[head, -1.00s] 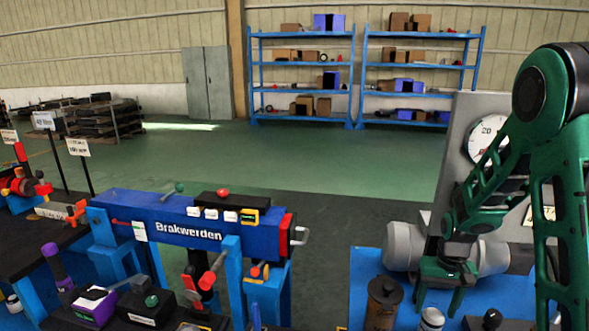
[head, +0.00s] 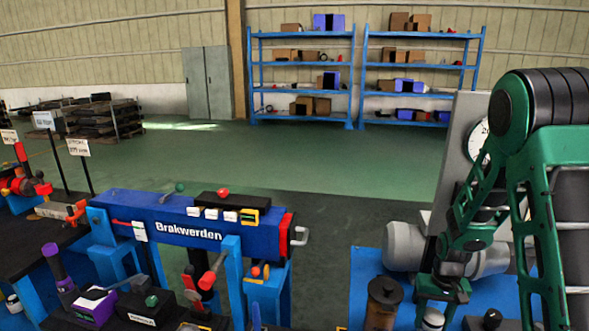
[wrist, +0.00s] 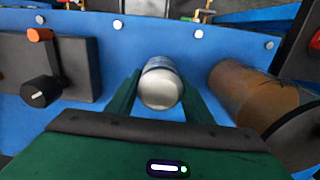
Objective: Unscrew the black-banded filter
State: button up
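A small silver-white filter canister (head: 433,318) stands on the blue bench at the bottom of the head view. In the wrist view its rounded metal end (wrist: 160,92) faces the camera, with a darker rim at its far edge; I cannot make out a black band. My gripper (head: 438,304) is above it, pointing down. In the wrist view the two green fingers stand apart, one on each side of the canister; I cannot tell whether they touch it. A larger brown cylinder with a black cap (head: 383,300) stands to its left; it also shows in the wrist view (wrist: 252,93).
The blue bench top (head: 364,270) carries a grey cylindrical housing (head: 402,246) behind my gripper. A dark box with a black knob (wrist: 42,90) is at left in the wrist view. A grey panel with a dial (head: 478,140) stands behind. A blue Brakwerden beam (head: 185,222) is at left.

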jog(key=c, duration=0.4)
jog(key=shift+r, duration=0.1)
jog(key=shift+c, duration=0.2)
jog(key=n, duration=0.2)
jog(key=shift+n, duration=1.2)
jog(key=c, duration=0.4)
jog(key=shift+n, duration=0.4)
jog(key=shift+a, duration=0.1)
jog(key=n, duration=0.4)
grip_shut()
jog(key=shift+n, duration=0.6)
